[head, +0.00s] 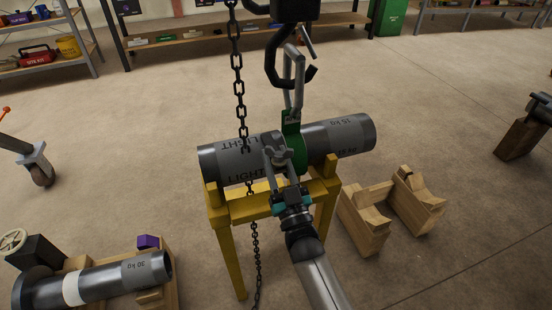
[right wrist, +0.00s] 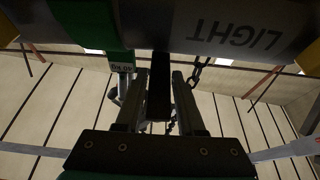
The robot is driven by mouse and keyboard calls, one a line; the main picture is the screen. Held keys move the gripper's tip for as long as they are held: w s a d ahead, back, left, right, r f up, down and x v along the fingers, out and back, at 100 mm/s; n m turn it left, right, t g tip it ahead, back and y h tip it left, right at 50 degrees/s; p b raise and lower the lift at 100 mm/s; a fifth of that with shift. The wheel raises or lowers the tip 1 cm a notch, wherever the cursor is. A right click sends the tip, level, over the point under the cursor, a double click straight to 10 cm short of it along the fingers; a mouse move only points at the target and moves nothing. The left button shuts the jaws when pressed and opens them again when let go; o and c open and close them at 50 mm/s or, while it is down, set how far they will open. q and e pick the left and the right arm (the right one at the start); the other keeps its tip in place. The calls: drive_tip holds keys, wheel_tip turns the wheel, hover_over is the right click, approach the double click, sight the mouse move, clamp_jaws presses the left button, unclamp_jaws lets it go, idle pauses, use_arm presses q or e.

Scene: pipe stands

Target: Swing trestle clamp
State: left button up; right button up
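A dark grey pipe (head: 343,131) marked "LIGHT" lies across a yellow trestle (head: 226,248). My right gripper (head: 277,155) is in front of the pipe, left of the green clamp. In the right wrist view the pipe (right wrist: 240,25) is above and the green clamp (right wrist: 92,22) is at upper left. My right gripper's fingers (right wrist: 160,85) stand apart on either side of a dark bar (right wrist: 160,100); whether they touch it is unclear. My left gripper is not in view.
A dark chain (head: 237,65) hangs past the pipe, left of the hook. Wooden cradles (head: 362,218) stand empty on the floor at right. Another pipe (head: 105,281) marked "30 kg" rests at lower left. Shelves line the back; the floor between is clear.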

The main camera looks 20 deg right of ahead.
clamp_jaws()
idle(1.0)
